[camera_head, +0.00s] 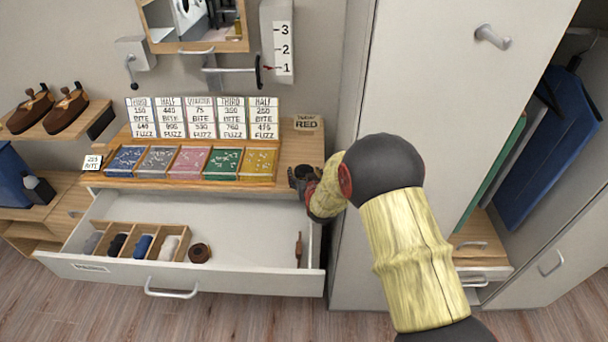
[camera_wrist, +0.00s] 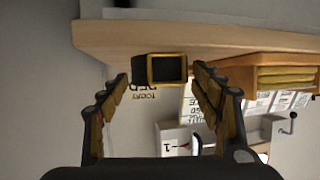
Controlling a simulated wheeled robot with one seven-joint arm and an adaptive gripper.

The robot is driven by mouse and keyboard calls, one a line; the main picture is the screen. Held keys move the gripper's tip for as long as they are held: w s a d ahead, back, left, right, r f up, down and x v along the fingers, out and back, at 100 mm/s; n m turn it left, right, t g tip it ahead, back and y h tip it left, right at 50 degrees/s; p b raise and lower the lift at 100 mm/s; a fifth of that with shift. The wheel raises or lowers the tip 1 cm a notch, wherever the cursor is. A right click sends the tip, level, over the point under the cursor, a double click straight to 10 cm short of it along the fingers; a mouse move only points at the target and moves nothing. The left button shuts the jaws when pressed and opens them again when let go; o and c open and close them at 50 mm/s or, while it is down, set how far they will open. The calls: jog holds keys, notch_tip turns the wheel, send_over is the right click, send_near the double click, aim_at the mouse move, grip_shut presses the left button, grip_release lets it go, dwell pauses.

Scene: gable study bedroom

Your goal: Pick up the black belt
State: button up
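The black belt (camera_wrist: 142,70) is rolled up, with a square gold-rimmed buckle facing the wrist camera. It sits at the edge of the wooden dresser top (camera_wrist: 200,40), which appears upside down in the wrist view. My gripper (camera_wrist: 160,75) is open, with one finger on each side of the belt near the fingertips. A narrow gap shows on each side of the belt. In the head view, my gripper (camera_head: 303,182) is at the right end of the dresser top (camera_head: 292,150), and the dark belt is partly hidden there.
Below, an open white drawer (camera_head: 240,276) holds several rolled items in compartments and a brown coil (camera_head: 200,252). Colored trays (camera_head: 191,162) and price cards (camera_head: 202,118) stand left of my gripper. A tall white wardrobe (camera_head: 440,80) is close on the right.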

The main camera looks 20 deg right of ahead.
jog(key=c, duration=1)
jog(key=shift+r, duration=0.1)
